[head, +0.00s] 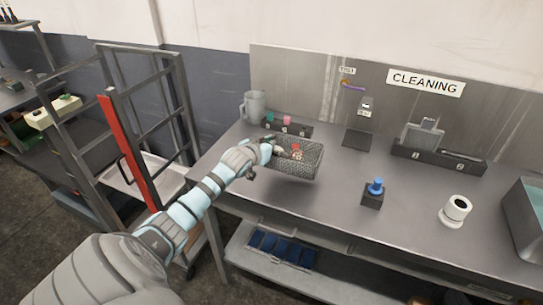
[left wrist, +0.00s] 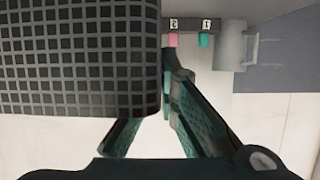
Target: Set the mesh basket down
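The dark mesh basket (head: 305,168) is over the back left part of the workbench (head: 325,215), with small red and pale items inside. A shadow lies on the bench below it, and it looks slightly raised. My left gripper (head: 275,150) is at the basket's left side and appears shut on its wall. In the left wrist view the basket's mesh wall (left wrist: 75,60) fills the upper left, beside the fingers (left wrist: 165,110), and hides part of one finger. My right gripper is not in view.
A grey jug (head: 254,106) and a labelled block with pink and green pieces (head: 288,128) stand behind the basket. Bench space before the basket is clear.

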